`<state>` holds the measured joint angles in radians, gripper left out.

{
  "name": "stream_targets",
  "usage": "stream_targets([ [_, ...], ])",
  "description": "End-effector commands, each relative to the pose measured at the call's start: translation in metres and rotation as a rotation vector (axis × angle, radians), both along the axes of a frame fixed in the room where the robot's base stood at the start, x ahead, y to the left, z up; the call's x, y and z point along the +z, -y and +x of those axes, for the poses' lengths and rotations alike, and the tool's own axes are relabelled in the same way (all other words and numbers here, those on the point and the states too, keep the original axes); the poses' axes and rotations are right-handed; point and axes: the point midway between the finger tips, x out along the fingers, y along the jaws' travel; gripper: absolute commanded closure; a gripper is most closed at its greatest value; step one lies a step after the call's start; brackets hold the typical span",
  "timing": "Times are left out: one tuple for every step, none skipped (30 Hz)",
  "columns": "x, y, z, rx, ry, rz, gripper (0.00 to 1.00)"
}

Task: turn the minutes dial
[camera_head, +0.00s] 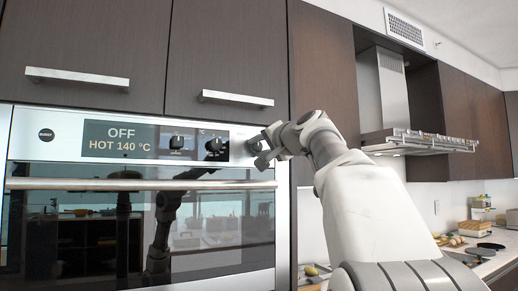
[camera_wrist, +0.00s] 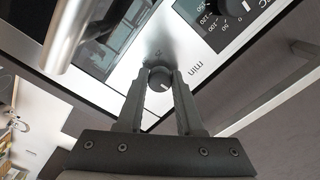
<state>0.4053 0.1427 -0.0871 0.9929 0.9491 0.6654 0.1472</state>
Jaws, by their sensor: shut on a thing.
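The minutes dial (camera_wrist: 160,79) is a small round dark knob with a light mark, on the oven's steel panel next to the letters "min" in the wrist view. My gripper (camera_wrist: 160,92) is shut on it, with one finger on each side. In the head view my gripper (camera_head: 262,152) is at the right end of the oven panel (camera_head: 72,122), and it mostly hides the dial there.
Two other dark knobs, a left one (camera_head: 177,142) and a temperature knob (camera_head: 214,146), sit left of my gripper. A long oven handle (camera_head: 120,184) runs just below the panel. Cabinet handles (camera_head: 236,98) stick out above. A counter with kitchen items (camera_head: 480,240) lies at the right.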

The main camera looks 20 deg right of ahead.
Motion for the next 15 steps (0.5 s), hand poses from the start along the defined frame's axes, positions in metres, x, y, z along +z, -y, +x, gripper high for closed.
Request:
stream_targets([
  [0.0004,0.0000,0.0000,-0.001,0.001,-0.003,1.00],
  [0.0004,-0.0001,0.0000,-0.001,0.001,-0.003,1.00],
  [0.0004,-0.0001,-0.0001,-0.001,0.001,-0.003,1.00],
  [0.0004,-0.0001,0.0000,-0.001,0.001,-0.003,1.00],
  [0.0004,-0.0001,0.0000,-0.001,0.001,-0.002,1.00],
  [0.0004,-0.0001,0.0000,-0.001,0.001,-0.002,1.00],
  [0.0004,-0.0001,0.0000,-0.001,0.001,-0.002,1.00],
  [0.0004,-0.0001,0.0000,-0.001,0.001,-0.002,1.00],
  [0.0004,-0.0001,0.0000,-0.001,0.001,-0.002,0.59],
  [0.0004,0.0000,0.0000,-0.001,0.001,-0.002,0.54],
  [0.0004,-0.0001,0.0000,-0.001,0.001,-0.002,0.48],
  [0.0003,-0.0001,0.0000,-0.001,0.001,-0.001,0.41],
  [0.0003,-0.0001,0.0000,-0.001,0.001,-0.001,0.36],
  [0.0003,-0.0001,0.0000,-0.001,0.001,-0.001,0.34],
  [0.0002,0.0000,0.0000,0.000,0.000,-0.001,0.34],
])
